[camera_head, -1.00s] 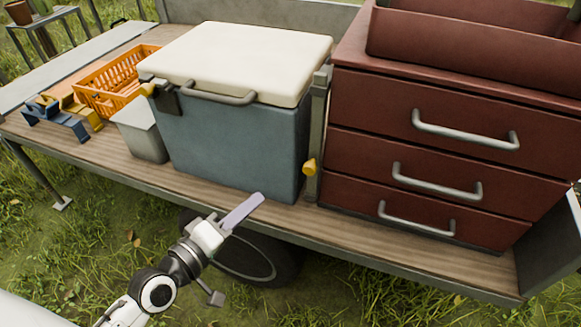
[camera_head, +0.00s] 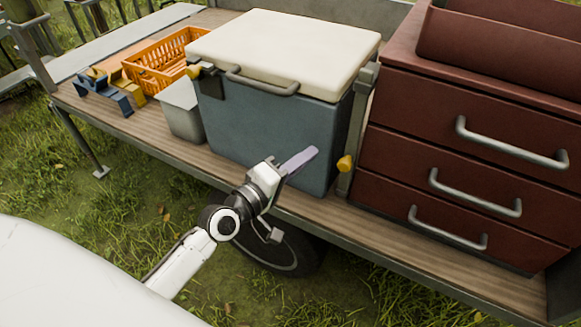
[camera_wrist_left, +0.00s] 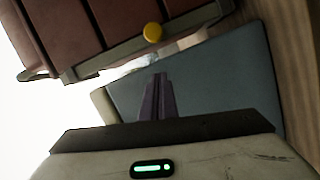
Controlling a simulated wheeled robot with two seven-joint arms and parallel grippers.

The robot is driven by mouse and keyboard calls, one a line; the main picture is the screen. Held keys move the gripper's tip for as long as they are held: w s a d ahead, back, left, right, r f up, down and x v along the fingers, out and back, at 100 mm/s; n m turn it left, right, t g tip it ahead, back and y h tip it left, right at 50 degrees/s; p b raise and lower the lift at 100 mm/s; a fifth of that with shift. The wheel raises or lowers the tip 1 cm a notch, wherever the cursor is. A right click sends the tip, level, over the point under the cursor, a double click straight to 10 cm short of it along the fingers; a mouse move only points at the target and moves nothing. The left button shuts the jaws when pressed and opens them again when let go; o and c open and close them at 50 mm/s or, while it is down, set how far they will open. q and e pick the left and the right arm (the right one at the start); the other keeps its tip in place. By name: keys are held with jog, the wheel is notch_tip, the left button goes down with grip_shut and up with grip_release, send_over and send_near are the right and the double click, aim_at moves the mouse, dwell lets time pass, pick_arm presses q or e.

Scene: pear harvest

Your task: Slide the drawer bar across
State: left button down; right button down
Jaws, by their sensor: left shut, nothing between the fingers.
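The drawer bar (camera_head: 359,118) is a grey upright strip at the left edge of the red drawer cabinet (camera_head: 470,135), with a yellow knob (camera_head: 345,163) low on it. In the left wrist view the bar (camera_wrist_left: 105,60) runs aslant along the drawers, with its yellow knob (camera_wrist_left: 153,32) above my fingers. My left gripper (camera_head: 314,152) is shut and empty, its pale purple fingers in front of the blue cooler, left of the knob and apart from it in the picture. The fingers also show in the left wrist view (camera_wrist_left: 160,80). My right gripper is out of view.
The blue cooler (camera_head: 265,125) with a white lid stands left of the bar. A grey bin (camera_head: 183,112), an orange crate (camera_head: 150,68) and blue and yellow tools (camera_head: 103,92) lie further left on the wooden cart bed (camera_head: 320,208). Grass lies in front.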

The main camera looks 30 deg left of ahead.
aim_at(341, 163)
pick_arm(q)
jog(key=shift+x, duration=1.05)
jog(key=shift+s+d+f, duration=0.1)
jog(key=shift+d+f, duration=0.1)
jog(key=shift+d, duration=0.45)
jog(key=shift+s+d+f, duration=0.1)
jog(key=shift+d+f, duration=0.05)
jog(key=shift+d, duration=0.45)
jog(key=shift+s+d+f, duration=0.1)
jog(key=shift+d+f, duration=0.1)
jog(key=shift+d, duration=0.45)
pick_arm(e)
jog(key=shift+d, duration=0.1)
pick_arm(q)
jog(key=d+p, duration=0.2)
jog(key=d, duration=0.1)
jog(key=shift+d+r, duration=0.1)
jog(key=shift+d, duration=0.25)
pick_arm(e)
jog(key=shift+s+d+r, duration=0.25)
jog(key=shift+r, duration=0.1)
